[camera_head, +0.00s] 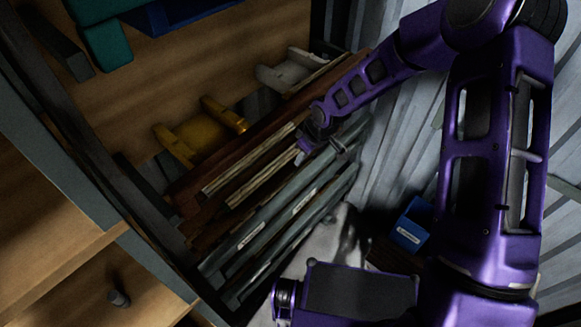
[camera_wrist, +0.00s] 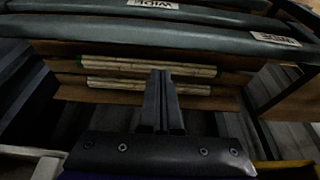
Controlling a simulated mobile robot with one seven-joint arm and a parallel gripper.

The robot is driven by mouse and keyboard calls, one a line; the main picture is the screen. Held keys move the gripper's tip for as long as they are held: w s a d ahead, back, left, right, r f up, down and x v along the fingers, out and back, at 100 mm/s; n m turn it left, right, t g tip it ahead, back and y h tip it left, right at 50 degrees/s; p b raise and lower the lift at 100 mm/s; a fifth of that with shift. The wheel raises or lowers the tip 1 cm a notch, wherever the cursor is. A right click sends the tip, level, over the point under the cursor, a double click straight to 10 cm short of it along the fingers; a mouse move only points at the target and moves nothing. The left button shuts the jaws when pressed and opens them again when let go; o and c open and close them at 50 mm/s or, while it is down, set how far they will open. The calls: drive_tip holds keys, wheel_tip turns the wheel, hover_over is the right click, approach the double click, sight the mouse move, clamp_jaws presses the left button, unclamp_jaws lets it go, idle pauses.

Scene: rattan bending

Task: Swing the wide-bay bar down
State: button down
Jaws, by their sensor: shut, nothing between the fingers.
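Padded grey bars cross the front of a wooden rack. In the wrist view the farther bar (camera_wrist: 80,17) carries a white label (camera_wrist: 152,4) that appears to read WIDE upside down. A nearer bar (camera_wrist: 150,38) has a second label (camera_wrist: 275,39) at its right, which I cannot read surely. In the head view the bars (camera_head: 275,218) slant up to the right below my gripper (camera_head: 306,152). Their labels are too small to read there. My gripper is shut and empty, its fingers (camera_wrist: 160,76) together in front of the rattan poles (camera_wrist: 105,63), apart from the bars.
Yellow brackets (camera_head: 195,135) and a pale bracket (camera_head: 283,72) sit above the rack. A blue bin (camera_head: 410,226) stands to the right by the corrugated wall (camera_head: 398,130). Wooden shelves (camera_head: 55,240) lie at the left. A dark side post (camera_wrist: 290,85) flanks the bay.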

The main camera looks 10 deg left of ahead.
sight(302, 189)
drive_tip(key=x, duration=1)
drive_tip(key=shift+b, duration=0.45)
